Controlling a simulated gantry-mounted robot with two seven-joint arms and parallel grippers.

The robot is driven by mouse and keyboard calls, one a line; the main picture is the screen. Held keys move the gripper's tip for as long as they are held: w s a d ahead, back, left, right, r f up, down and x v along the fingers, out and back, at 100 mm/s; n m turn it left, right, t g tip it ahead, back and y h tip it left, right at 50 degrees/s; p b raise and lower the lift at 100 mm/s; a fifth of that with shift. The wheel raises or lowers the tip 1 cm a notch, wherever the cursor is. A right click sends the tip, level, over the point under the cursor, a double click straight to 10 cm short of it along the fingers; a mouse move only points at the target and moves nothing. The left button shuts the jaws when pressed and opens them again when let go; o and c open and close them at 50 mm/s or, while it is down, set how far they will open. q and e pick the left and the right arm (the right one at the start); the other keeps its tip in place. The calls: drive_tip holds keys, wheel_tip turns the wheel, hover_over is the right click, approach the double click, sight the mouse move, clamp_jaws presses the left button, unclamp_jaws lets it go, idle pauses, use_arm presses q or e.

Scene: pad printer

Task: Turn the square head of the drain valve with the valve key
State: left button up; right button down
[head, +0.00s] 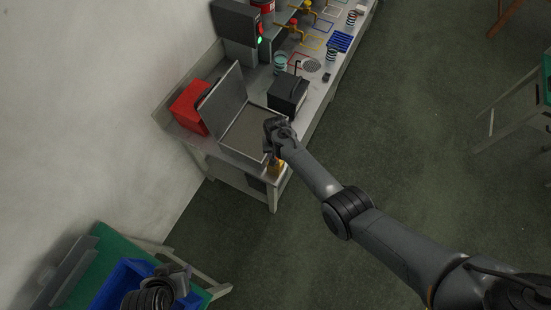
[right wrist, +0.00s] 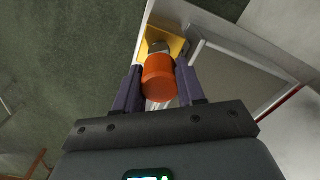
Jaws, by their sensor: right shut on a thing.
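My right gripper (right wrist: 157,88) is shut on an orange cylinder (right wrist: 160,80), which looks like the handle of the valve key. Beyond it, in line with it, is a grey metal part (right wrist: 158,47) on a yellow plate (right wrist: 175,43) at the bench corner. I cannot tell whether the key is seated on a square head; the handle hides it. In the head view my right gripper (head: 271,150) is low over that corner, above the yellow part (head: 276,167). My left gripper (head: 178,275) is at the bottom left; its fingers are unclear.
An open grey case (head: 245,133) lies left of my right gripper on the bench. A red box (head: 190,107) and a black box (head: 288,92) stand near it. A blue bin (head: 118,285) sits on a green table at the bottom left.

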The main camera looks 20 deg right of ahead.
drive_tip(key=n, duration=0.4)
drive_tip(key=shift+d+r, duration=0.15)
drive_tip(key=n, duration=0.3)
drive_tip(key=shift+n, duration=0.4)
drive_tip(key=n, duration=0.3)
drive_tip(key=shift+n, duration=0.4)
drive_tip(key=n, duration=0.3)
drive_tip(key=shift+f+b, duration=0.25)
drive_tip(key=shift+b, duration=0.15)
drive_tip(key=c, duration=0.9)
unclamp_jaws()
drive_tip(key=shift+r, duration=0.15)
drive_tip(key=shift+c, duration=0.2)
use_arm(q)
drive_tip(key=shift+d+r, duration=0.15)
use_arm(e)
drive_tip(key=o, duration=0.4)
drive_tip(key=shift+c, duration=0.2)
